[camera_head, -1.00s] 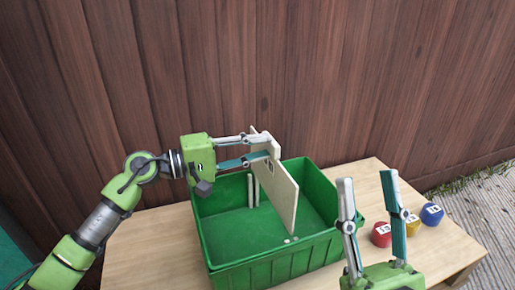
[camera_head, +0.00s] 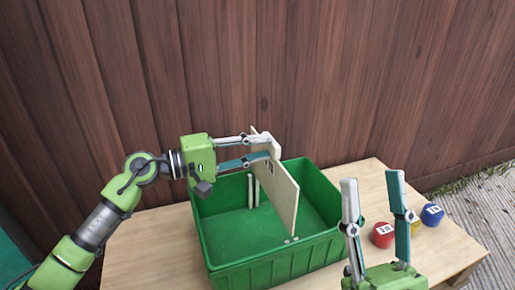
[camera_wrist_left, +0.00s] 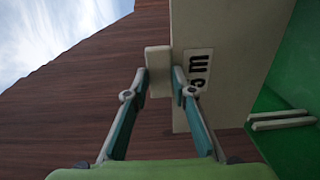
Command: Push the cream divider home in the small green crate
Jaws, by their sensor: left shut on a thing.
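The cream divider (camera_head: 283,188) is a thin upright panel with a dark printed label, set at a slant across the small green crate (camera_head: 268,273). Its lower part reaches down inside the crate's outline. My left gripper (camera_head: 262,148) is shut on the tab at its top; the left wrist view shows the tab (camera_wrist_left: 158,59) between the fingertips. A pair of pale guide rails (camera_head: 253,190) stands on the crate's far wall, left of the divider; they also show in the left wrist view (camera_wrist_left: 283,120). My right gripper (camera_head: 372,180) is open and empty, right of the crate.
The crate stands on a light wooden table (camera_head: 157,240). A brown plank wall (camera_head: 330,80) rises behind.

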